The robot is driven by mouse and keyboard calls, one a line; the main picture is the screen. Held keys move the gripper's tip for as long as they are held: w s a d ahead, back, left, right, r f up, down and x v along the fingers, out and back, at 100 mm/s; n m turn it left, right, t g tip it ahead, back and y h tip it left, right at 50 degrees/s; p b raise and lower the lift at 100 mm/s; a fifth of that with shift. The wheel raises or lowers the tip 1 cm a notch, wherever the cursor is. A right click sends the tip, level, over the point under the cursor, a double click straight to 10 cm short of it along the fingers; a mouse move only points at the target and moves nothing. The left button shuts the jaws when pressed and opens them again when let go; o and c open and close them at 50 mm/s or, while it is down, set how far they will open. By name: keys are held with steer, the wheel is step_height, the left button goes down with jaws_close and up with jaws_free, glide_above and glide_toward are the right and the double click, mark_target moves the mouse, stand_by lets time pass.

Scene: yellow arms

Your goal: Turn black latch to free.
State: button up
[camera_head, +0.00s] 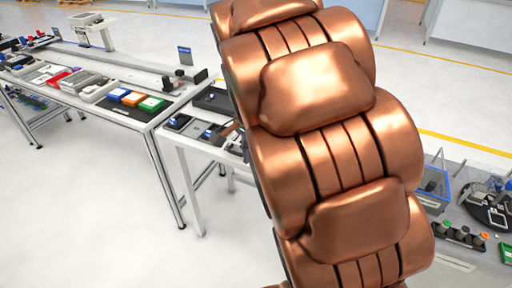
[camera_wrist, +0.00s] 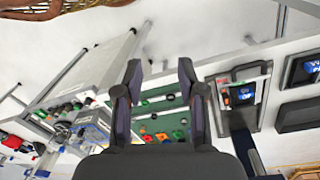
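I cannot pick out the black latch for certain. In the wrist view, a black-framed station (camera_wrist: 264,92) with a blue label and small red and white parts lies right of my gripper. A dark bar (camera_wrist: 240,138) stands below it. In the head view, small black fixtures (camera_head: 172,84) sit at the near end of the long bench, too small to tell apart. My gripper (camera_wrist: 160,66) is open and empty, its two dark fingers apart above a green panel (camera_wrist: 163,103) with small parts. My gripper does not show in the head view.
A large copper-coloured segmented body (camera_head: 330,150) blocks the middle of the head view and hides part of the benches. The long bench (camera_head: 150,118) at left carries coloured trays. A blue bin (camera_head: 432,188) and other parts stand at right. The floor at front left is clear.

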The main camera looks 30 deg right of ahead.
steer(key=s+a+f+n, duration=0.1)
steer(key=s+a+n, duration=0.3)
steer(key=s, duration=0.2)
steer(key=shift+b, duration=0.45)
steer(key=shift+n, duration=0.3)
